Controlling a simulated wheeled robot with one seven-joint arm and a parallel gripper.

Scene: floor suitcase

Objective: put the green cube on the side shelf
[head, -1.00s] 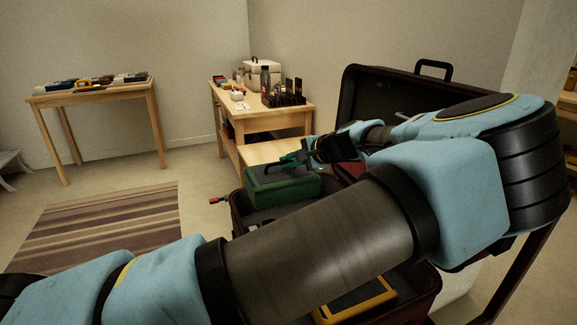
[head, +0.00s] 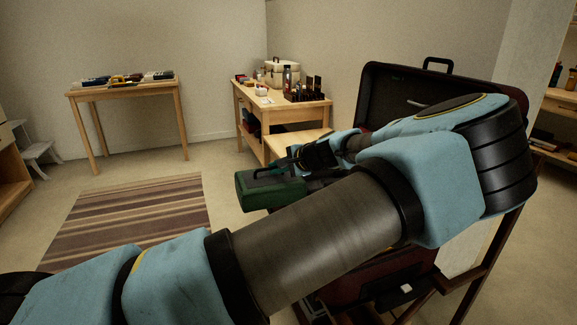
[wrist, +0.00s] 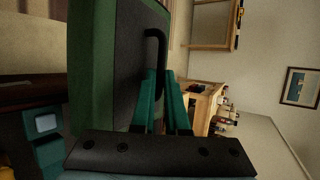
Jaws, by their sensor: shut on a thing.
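A green box (head: 268,192) with a dark top and a black handle hangs from my gripper (head: 279,168), left of the open suitcase. It is the only green block I can make out, and looks more like a small case than a plain cube. In the wrist view the green box (wrist: 86,60) fills the upper left, and the teal fingers of my gripper (wrist: 163,122) are closed at its black handle (wrist: 155,50). A low pale wooden surface (head: 296,140) juts from the workbench behind my gripper; I cannot tell whether it is the side shelf.
The dark red suitcase (head: 372,85) stands open at right, its lower part mostly behind my arm. The workbench (head: 250,95) holds bottles and a white box. A wooden table (head: 120,90) stands at back left, shelving (head: 560,95) at far right. The striped rug (head: 135,215) is clear.

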